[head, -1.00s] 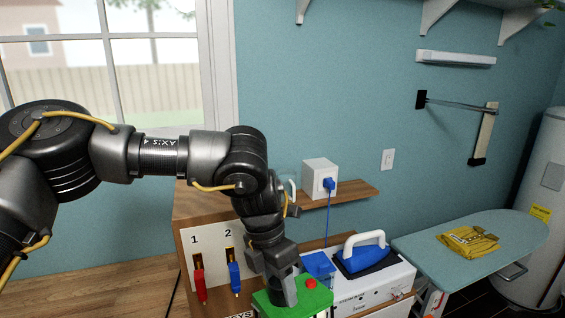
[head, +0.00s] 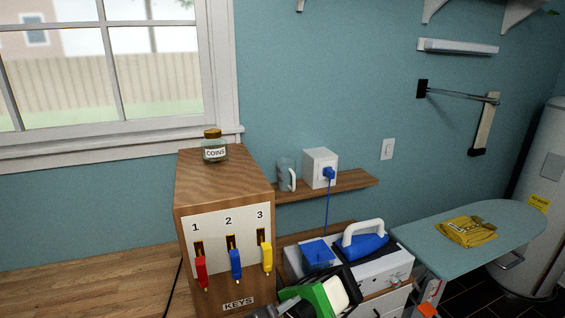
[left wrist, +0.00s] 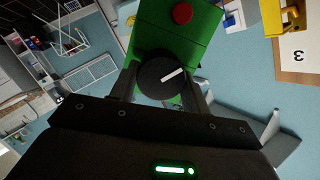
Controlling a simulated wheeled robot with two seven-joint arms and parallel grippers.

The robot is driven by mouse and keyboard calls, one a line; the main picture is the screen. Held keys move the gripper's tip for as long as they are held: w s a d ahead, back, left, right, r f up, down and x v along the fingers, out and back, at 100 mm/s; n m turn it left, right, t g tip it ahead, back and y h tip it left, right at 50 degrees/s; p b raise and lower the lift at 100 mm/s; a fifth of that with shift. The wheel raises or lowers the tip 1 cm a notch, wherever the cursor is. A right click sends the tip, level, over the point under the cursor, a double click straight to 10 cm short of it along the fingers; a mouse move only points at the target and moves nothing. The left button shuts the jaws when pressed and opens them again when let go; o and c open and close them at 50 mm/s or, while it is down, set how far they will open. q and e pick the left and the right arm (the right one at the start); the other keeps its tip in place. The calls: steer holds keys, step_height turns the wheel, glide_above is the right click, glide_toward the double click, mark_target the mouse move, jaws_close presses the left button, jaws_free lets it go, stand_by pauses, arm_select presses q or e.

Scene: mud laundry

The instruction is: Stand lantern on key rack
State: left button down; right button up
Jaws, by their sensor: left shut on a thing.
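The lantern (head: 322,297) is green with a cream lens and lies tilted at the bottom of the head view, to the right of the key rack. In the left wrist view the lantern (left wrist: 175,35) shows a red button and a black knob. My left gripper (left wrist: 160,85) is shut on the lantern, a finger on either side. The key rack (head: 225,185) is a wooden box with a numbered white panel, hung with red, blue and yellow keys. Its top bears a coins jar (head: 214,148). My right gripper is out of view.
A blue and white iron (head: 364,245) stands on a white unit behind the lantern. A shelf (head: 345,183) holds a mug (head: 286,175) and a white socket box (head: 320,168). The wooden counter (head: 80,285) is clear at left.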

arm_select(q)
steer(key=s+a+f+n+g+y, duration=0.1)
steer(key=s+a+f+n+y, duration=0.25)
steer(key=a+f, duration=0.4)
steer(key=s+a+f+n+g+y, duration=0.1)
steer(key=s+a+f+n+y, duration=0.25)
steer(key=a+f+n, duration=0.35)
steer(key=s+a+f+n+g+y, duration=0.2)
steer(key=s+a+f+g, duration=0.1)
steer(key=s+a, duration=0.45)
steer(key=s+a+f+n+g+y, duration=0.1)
steer(key=s+a+f+n+g, duration=0.15)
steer(key=s+a, duration=0.45)
step_height(320, 180, down, 32)
steer(key=d+g+b, duration=0.1)
steer(key=d+b, duration=0.1)
steer(key=b, duration=0.6)
steer(key=s+a+f+b, duration=0.1)
steer(key=s+f+b, duration=0.2)
steer(key=s+f, duration=0.6)
steer(key=s+a+f+m+g+b, duration=0.1)
steer(key=s+f+b, duration=0.3)
steer(key=s+f, duration=0.5)
step_height(320, 180, down, 8)
steer(key=shift+s+a+r, duration=0.15)
steer(key=shift+s+a, duration=0.2)
steer(key=shift+a, duration=0.25)
steer(key=shift+r+g, duration=0.1)
steer(key=shift+g, duration=0.15)
